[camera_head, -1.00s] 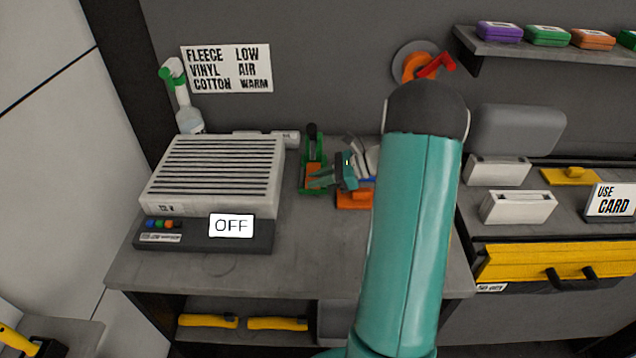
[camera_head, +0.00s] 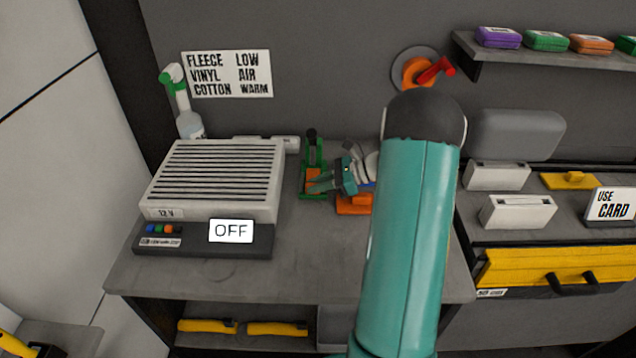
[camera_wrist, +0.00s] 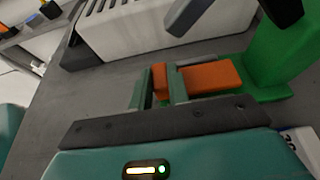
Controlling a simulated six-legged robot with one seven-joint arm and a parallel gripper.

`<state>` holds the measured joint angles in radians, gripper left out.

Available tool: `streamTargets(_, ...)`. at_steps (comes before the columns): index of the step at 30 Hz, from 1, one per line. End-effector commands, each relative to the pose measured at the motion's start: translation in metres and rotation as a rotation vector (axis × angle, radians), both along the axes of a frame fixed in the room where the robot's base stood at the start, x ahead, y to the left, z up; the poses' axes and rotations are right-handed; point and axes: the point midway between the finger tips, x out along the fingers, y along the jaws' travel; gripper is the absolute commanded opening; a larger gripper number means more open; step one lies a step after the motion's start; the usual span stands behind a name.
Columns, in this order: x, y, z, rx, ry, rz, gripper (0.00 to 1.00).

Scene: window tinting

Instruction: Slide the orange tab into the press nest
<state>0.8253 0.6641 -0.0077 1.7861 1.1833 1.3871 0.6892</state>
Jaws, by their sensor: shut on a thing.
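The orange tab (camera_wrist: 212,77) shows in the wrist view as a flat plate with an upright part between my fingers. My gripper (camera_wrist: 163,88) is shut on that upright part, and the right finger hides some of the tab. The plate lies at the green press (camera_wrist: 280,50), its right end close against the green frame. I cannot tell how fully it sits in the nest. In the head view, the tab (camera_head: 313,178) shows within the green press (camera_head: 314,150), and my gripper (camera_head: 325,185) reaches it from the right. The press has a dark-knobbed handle.
A slatted grey machine (camera_head: 215,180) with an OFF display stands left of the press. An orange-based object (camera_head: 353,204) sits under my wrist, partly hidden. A spray bottle (camera_head: 188,122) stands behind the machine. The front of the bench (camera_head: 290,265) is clear.

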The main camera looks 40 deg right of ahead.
Motion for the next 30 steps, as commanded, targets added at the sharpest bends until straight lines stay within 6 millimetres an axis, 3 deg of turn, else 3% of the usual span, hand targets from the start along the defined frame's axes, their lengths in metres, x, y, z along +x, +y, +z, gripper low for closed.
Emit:
streamTargets(5,0.0,0.0,-0.003,0.0,0.0,0.0,0.0)
streamTargets(6,0.0,0.0,-0.003,-0.001,-0.001,0.0,0.25)
streamTargets(9,0.0,0.0,-0.003,-0.001,-0.001,0.0,0.43)
streamTargets(20,-0.002,-0.003,-0.001,0.0,0.0,-0.001,0.43)
streamTargets(30,-0.036,-0.049,0.022,-0.002,-0.001,-0.003,0.43)
